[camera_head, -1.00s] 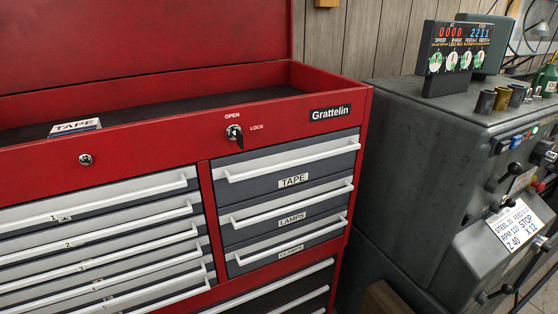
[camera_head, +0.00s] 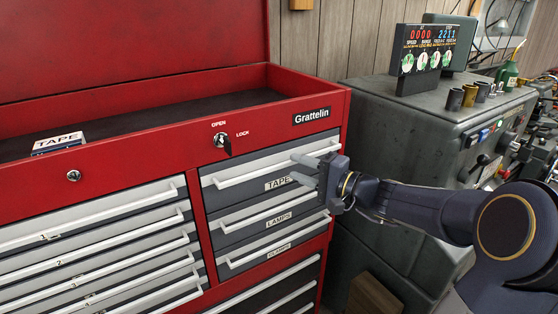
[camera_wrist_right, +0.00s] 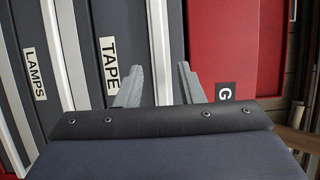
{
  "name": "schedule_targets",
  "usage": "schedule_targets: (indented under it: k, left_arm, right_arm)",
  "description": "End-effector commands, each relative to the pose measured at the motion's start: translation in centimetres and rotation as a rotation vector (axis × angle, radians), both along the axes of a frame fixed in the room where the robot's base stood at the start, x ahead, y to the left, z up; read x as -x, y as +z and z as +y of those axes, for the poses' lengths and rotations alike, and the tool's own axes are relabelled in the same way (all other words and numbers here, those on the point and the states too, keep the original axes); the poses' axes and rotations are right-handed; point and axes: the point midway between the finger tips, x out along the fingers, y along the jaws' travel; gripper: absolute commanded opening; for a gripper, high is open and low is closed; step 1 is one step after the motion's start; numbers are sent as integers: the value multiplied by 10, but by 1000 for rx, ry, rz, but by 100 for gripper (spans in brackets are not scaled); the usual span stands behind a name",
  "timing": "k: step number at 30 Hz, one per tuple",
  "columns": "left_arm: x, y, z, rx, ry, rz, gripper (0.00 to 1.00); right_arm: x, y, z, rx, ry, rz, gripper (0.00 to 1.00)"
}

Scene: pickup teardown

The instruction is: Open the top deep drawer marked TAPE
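The TAPE drawer (camera_head: 235,194) is the top one in the right-hand stack of the red tool chest. It looks shut, flush with the drawers below. Its pale bar handle (camera_head: 250,174) runs along the upper front, above the TAPE label (camera_head: 278,183). My right gripper (camera_head: 296,168) is open near the handle's right part. In the right wrist view, the handle (camera_wrist_right: 157,40) runs between the two spread fingers (camera_wrist_right: 160,83); I cannot tell how deep they reach around it. A key (camera_head: 223,143) sits in the lock above, between OPEN and LOCK. My left gripper is not in view.
The LAMPS (camera_head: 279,219) and CLAMPS (camera_head: 280,249) drawers lie below. Several shallow drawers (camera_head: 90,222) are at the left. A TAPE box (camera_head: 58,142) lies in the chest's open top tray. A grey machine (camera_head: 410,135) stands close to the chest's right side.

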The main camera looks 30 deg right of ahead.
Motion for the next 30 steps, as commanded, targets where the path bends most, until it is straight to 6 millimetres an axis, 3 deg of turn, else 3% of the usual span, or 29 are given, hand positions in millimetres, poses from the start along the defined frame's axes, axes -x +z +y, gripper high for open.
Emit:
schedule_targets:
  k: [7,18,26,30]
  left_arm:
    - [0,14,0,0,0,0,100]
    - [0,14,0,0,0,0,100]
    - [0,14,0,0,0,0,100]
    - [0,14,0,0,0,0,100]
  right_arm:
    - [-31,1,16,-1,2,3,35]
    - [-37,0,20,0,0,1,35]
    - [-37,0,20,0,1,2,2]
    - [-37,0,20,0,1,2,0]
